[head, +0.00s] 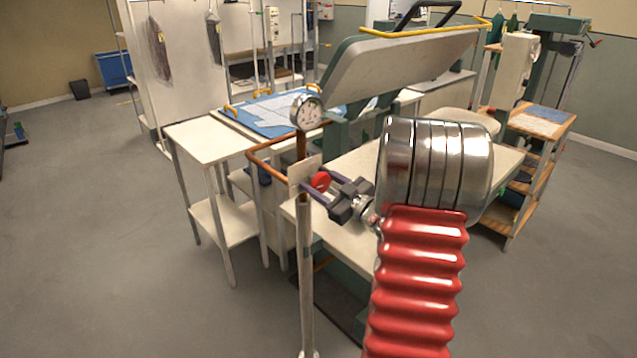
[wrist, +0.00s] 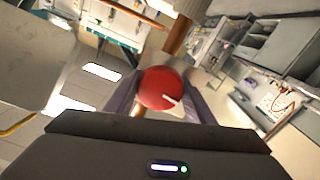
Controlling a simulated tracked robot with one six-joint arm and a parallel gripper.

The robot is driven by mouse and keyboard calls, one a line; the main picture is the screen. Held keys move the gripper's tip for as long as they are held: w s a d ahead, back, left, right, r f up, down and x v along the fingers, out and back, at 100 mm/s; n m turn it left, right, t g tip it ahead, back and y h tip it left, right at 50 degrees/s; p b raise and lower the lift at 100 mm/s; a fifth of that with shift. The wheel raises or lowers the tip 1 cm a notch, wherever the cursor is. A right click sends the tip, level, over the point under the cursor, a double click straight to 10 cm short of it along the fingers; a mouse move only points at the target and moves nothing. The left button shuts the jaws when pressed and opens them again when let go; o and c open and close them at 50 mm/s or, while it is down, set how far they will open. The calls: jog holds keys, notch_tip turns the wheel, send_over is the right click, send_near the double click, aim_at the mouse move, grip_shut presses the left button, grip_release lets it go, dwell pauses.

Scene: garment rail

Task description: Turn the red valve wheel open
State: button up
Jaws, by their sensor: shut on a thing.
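The red valve wheel (head: 320,181) is on a pale plate (head: 305,170) fixed to an upright post with a brown pipe. In the wrist view the red wheel (wrist: 161,88) is round, with a short white mark at its lower right. My gripper (head: 322,184) reaches it from the right in the head view. Its two fingers lie on either side of the wheel and are shut on it. In the wrist view the fingers (wrist: 160,95) flank the wheel left and right. The wheel's rear side is hidden.
A round gauge (head: 307,112) sits atop the pipe above the wheel. A copper-coloured pipe (head: 262,165) bends off to the left. A pressing table (head: 350,165) and a tilted board (head: 400,70) stand close behind.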

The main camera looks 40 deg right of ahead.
jog(key=shift+a+n, duration=0.1)
jog(key=shift+n, duration=0.9)
jog(key=o, duration=1.1)
jog(key=s, duration=1.3)
jog(key=shift+s+d, duration=0.2)
jog(key=shift+s, duration=0.2)
